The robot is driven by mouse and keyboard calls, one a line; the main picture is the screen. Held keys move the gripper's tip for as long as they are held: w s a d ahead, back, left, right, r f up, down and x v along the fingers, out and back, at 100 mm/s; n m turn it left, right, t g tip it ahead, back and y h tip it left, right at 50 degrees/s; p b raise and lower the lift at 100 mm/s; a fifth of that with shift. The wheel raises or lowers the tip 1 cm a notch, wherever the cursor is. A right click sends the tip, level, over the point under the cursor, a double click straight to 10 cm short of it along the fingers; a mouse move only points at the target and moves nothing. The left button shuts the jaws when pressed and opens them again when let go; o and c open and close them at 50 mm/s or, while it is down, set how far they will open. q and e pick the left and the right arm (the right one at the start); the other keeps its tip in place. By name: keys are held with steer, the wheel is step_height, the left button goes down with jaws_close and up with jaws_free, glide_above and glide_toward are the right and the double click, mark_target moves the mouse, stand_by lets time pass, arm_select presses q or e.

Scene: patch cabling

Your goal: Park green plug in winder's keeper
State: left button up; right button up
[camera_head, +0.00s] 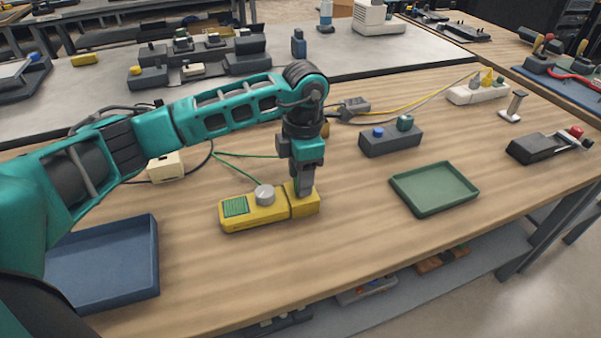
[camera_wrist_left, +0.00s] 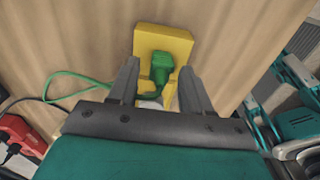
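The yellow winder (camera_head: 268,215) lies on the wooden table, with a green wound panel (camera_head: 235,206) on its left and a grey knob (camera_head: 265,194) in its middle. Its right-end yellow block, apparently the keeper (camera_head: 305,207), also shows in the left wrist view (camera_wrist_left: 150,38). The green plug (camera_wrist_left: 161,68) is at that block with its green cord attached; how deep it sits cannot be told. My left gripper (camera_head: 304,190) points down over the block. In the wrist view its fingers (camera_wrist_left: 160,75) stand apart on either side of the plug, with gaps visible. My right gripper is out of view.
A blue tray (camera_head: 105,302) lies left of the winder, a green tray (camera_head: 433,211) right. A dark block with blue and green plugs (camera_head: 390,141) stands behind. A cream box (camera_head: 165,167) and green cords lie behind the winder. The table in front is clear.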

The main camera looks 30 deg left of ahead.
arm_select(q)
step_height(320, 180, up, 13)
steer(key=shift+w+d, duration=0.2)
stand_by(0.5)
stand_by(0.5)
